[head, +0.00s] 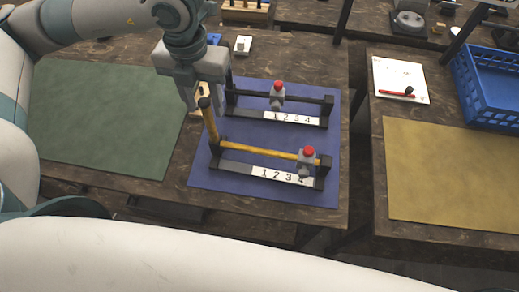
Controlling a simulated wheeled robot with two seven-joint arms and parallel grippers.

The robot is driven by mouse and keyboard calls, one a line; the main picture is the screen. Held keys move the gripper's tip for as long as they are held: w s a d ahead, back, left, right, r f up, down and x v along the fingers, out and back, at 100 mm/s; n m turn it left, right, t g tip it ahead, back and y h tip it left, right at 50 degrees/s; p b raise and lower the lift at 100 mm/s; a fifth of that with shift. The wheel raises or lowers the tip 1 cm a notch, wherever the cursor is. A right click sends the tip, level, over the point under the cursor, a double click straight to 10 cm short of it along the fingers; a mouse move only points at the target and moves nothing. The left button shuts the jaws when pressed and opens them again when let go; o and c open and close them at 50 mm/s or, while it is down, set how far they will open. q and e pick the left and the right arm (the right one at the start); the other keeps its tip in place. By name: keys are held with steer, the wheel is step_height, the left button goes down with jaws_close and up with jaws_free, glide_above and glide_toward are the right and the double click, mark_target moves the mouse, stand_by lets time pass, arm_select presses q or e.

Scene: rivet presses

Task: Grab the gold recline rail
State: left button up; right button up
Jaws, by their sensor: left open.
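The gold recline rail (250,149) is the nearer of two rails on a blue mat. It has a gold bar, a gold lever (210,123) tilted up at its left end with a black knob (204,102), and a grey carriage with a red button (309,151) near the 4 of its number strip. The dark rail (303,99) lies behind it, its red-button carriage (277,95) near the 1. My left gripper (206,99) points down, open, at the black knob in the picture; I cannot tell whether it touches. My right gripper is out of view.
The blue mat (222,184) lies between a green mat (105,120) and, across a gap between tables, a yellow mat (450,180). A blue crate (490,88) and a white sheet with a red pen (400,80) are at right. A small white block (243,44) stands behind.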

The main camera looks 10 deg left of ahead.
mark_target(207, 116)
arm_select(q)
steer(key=shift+f, duration=0.15)
steer(key=shift+a+f+p, duration=0.1)
steer(key=shift+f+p, duration=0.75)
step_height(207, 116, down, 2)
steer(key=shift+w+a+f+p, duration=0.1)
steer(key=shift+w+p, duration=0.05)
steer(key=shift+p, duration=0.35)
steer(key=shift+f, duration=0.7)
steer(key=shift+r, duration=0.1)
jaws_close()
